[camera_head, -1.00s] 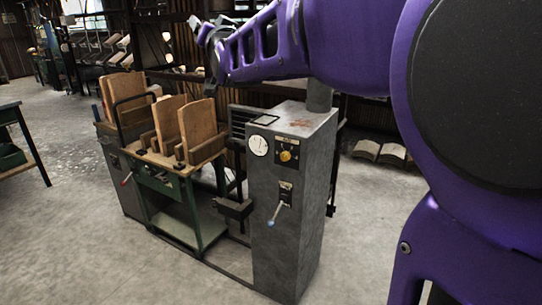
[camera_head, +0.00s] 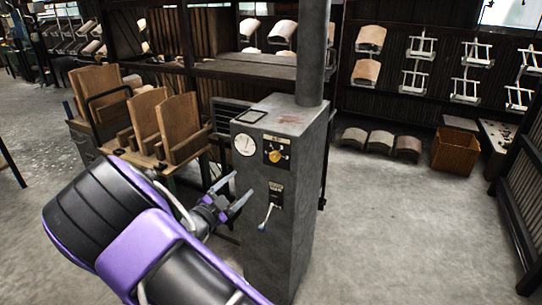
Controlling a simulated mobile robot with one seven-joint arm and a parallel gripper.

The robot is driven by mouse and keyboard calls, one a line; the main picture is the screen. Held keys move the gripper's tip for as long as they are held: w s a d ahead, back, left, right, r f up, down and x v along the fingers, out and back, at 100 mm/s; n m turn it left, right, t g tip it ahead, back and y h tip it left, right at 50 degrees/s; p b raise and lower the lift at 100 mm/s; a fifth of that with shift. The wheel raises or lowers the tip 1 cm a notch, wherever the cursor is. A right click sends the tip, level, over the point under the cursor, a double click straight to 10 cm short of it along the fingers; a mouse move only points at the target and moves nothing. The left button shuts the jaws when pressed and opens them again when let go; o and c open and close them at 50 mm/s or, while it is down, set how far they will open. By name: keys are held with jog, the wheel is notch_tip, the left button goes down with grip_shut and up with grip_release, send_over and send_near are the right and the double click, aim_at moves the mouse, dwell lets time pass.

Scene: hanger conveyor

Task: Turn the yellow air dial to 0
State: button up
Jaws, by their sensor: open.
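The yellow air dial (camera_head: 275,156) is a small round knob on a black plate, high on the front of a grey metal cabinet (camera_head: 283,235). Its pointer and scale are too small to read. A round white gauge (camera_head: 246,144) sits just left of it. My gripper (camera_head: 241,190) is open and empty, below and left of the dial. It is apart from the dial, its fingers pointing up and right toward the cabinet front.
A bench with upright wooden boards (camera_head: 147,118) stands left of the cabinet. A thick grey pipe (camera_head: 312,50) rises from the cabinet top. A cardboard box (camera_head: 455,151) and curved tiles (camera_head: 381,141) lie on the floor behind.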

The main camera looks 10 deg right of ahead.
send_near(273, 158)
jog(key=x, duration=0.8)
jog(key=shift+w+d, duration=0.2)
jog(key=shift+w, duration=0.1)
grip_shut()
